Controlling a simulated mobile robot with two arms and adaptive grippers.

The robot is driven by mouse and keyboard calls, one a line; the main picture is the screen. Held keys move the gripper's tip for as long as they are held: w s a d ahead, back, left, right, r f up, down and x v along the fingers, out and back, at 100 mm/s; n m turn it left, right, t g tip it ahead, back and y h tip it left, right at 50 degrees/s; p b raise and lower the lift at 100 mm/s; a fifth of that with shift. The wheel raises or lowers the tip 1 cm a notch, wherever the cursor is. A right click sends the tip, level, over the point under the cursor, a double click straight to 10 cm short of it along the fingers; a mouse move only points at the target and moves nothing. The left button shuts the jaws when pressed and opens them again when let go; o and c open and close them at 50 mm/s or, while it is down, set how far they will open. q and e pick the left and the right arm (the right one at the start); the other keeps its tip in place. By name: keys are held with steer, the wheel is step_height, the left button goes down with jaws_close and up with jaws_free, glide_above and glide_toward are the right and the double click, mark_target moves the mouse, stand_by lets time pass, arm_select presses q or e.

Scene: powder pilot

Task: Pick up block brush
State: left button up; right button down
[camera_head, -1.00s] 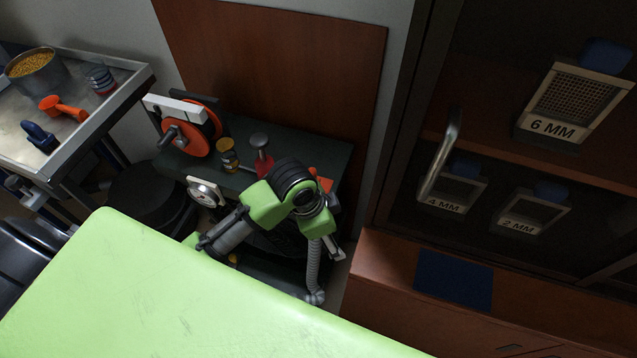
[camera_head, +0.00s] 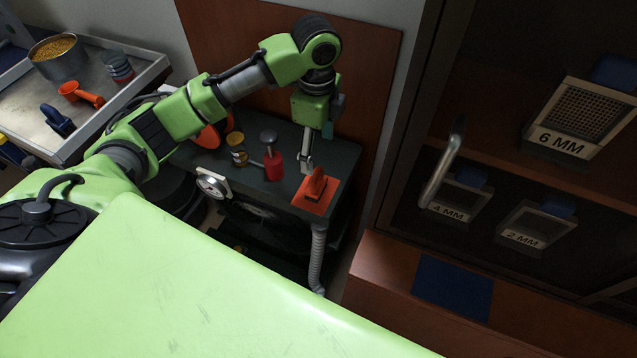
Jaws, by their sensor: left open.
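The block brush appears to be the dark orange block with a raised grip (camera_head: 316,184). It sits on an orange-red square mat (camera_head: 309,206) at the right end of the dark bench (camera_head: 348,158). My left gripper (camera_head: 307,168) points down just above and beside the block's left side. Its jaws are open and look empty; whether they touch the block is hard to tell. My right gripper is not in view.
A dial gauge (camera_head: 213,183) is at the bench front. A grey hose (camera_head: 317,258) hangs below the mat. The metal tray (camera_head: 120,97) holds several items.

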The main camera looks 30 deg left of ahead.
mark_target(316, 173)
arm_select(q)
steer(key=f, duration=0.5)
steer(key=f+p, duration=0.1)
steer(key=f, duration=0.2)
steer(key=shift+w+a, duration=0.1)
steer(key=shift+a, duration=0.15)
steer(key=f, duration=0.3)
steer(key=f+p, duration=0.1)
steer(key=shift+w+a+f, duration=0.15)
steer(key=shift+w+a, duration=0.1)
steer(key=shift+w, duration=0.05)
steer(key=shift+f, duration=0.55)
steer(key=c, duration=1.3)
